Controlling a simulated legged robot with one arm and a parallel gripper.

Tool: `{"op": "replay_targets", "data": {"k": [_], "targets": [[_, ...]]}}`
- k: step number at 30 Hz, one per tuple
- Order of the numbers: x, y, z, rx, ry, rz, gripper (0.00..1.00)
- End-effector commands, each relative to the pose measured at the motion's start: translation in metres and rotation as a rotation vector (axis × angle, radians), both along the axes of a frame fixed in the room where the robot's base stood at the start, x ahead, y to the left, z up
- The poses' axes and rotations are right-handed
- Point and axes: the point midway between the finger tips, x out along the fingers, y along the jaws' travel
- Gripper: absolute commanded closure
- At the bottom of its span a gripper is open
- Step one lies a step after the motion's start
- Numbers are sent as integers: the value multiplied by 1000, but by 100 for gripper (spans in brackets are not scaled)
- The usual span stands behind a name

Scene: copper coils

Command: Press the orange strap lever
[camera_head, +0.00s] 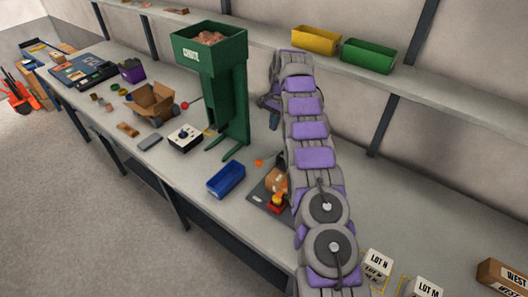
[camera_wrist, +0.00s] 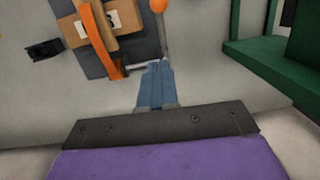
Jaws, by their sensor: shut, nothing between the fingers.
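In the wrist view, my gripper (camera_wrist: 156,66) is shut and empty, its blue fingers together and pointing up the picture. An orange curved strap (camera_wrist: 100,38) lies across a tan box (camera_wrist: 122,18) on a dark plate, left of and beyond the fingertips. An orange ball (camera_wrist: 158,5) tops a thin rod ahead of the fingertips. I cannot tell which orange part is the lever, or whether the fingers touch the rod.
A green chute (camera_head: 228,95) holding copper-coloured pieces stands left of my arm. A blue bin (camera_head: 226,180) lies left of the box. Yellow (camera_head: 315,40) and green (camera_head: 368,55) bins sit on the shelf. White lot blocks (camera_head: 376,264) stand at right. The bench right of my arm is mostly clear.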

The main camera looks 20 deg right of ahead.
Motion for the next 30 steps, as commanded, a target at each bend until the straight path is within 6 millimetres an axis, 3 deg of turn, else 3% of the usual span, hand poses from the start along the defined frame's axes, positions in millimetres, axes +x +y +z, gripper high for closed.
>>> {"op": "replay_targets", "data": {"k": [17, 23, 30], "targets": [[-2, 0, -10, 3, 7, 0, 100], [-3, 3, -29, 2, 8, 0, 100], [-4, 9, -73, 3, 8, 0, 100]]}}
